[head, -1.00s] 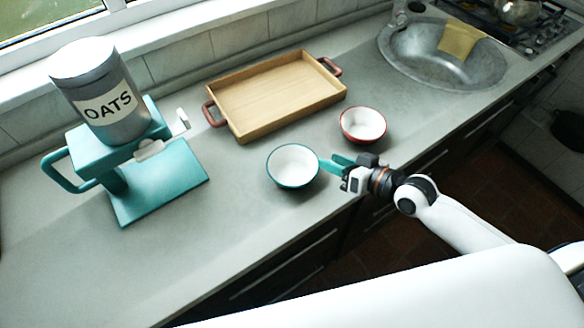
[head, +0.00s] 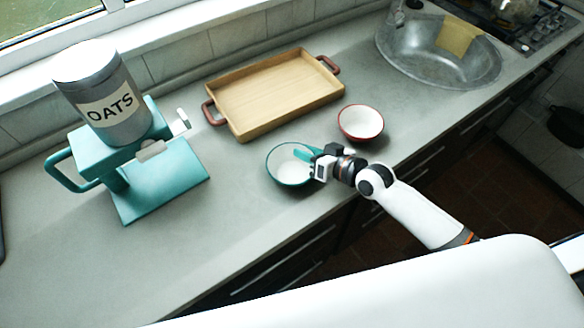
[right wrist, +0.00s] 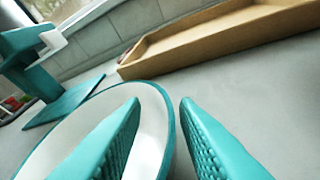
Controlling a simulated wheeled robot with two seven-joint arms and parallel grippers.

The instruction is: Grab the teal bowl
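The teal bowl (head: 283,172), white inside with a teal rim, stands upright on the counter. My right gripper (head: 304,155) reaches over its right side in the head view. In the right wrist view the right gripper's teal fingers (right wrist: 160,108) are apart. One finger is over the inside of the bowl (right wrist: 72,130) and the other is outside it, with the rim running between them. I cannot tell whether either finger touches the bowl. My left gripper is not in view.
A red-rimmed white bowl (head: 361,123) stands to the right, close to my right gripper. A wooden tray (head: 272,92) lies behind. A teal stand (head: 165,187) with an oats canister (head: 104,95) is at left. A metal sink (head: 440,65) is at far right. The front left counter is clear.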

